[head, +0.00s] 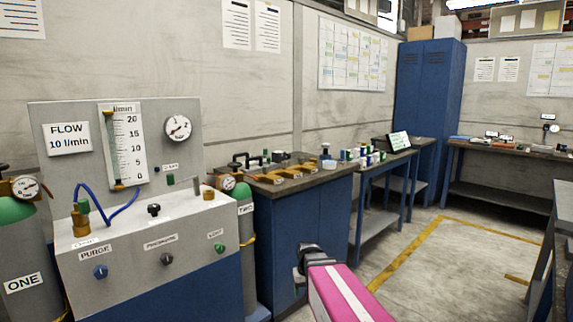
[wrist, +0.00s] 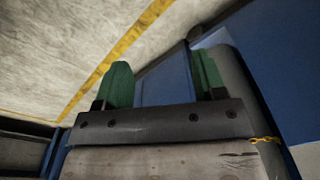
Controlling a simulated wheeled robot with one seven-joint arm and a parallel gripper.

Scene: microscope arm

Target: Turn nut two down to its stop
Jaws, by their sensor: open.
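The cylinder labelled TWO (head: 245,225) stands behind the right end of the flow bench, grey with a green shoulder. Its gauge (head: 228,183) shows at the top. A small brass fitting (head: 208,192) sits near it at the bench's back right corner. No nut is labelled, so I cannot tell which piece is nut two. My gripper has two green fingers (wrist: 162,82), wide apart with nothing between them. In the wrist view they face the floor and blue panels, with no nut in sight. The head view shows only part of my pink arm, right of the cylinder and low.
The flow bench (head: 150,240) carries knobs, a flow tube and a blue hose (head: 108,220). Cylinder ONE (head: 25,270) stands at left. A blue cabinet (head: 290,230) with a cluttered top stands beyond cylinder TWO. Open floor (head: 400,265) lies at right.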

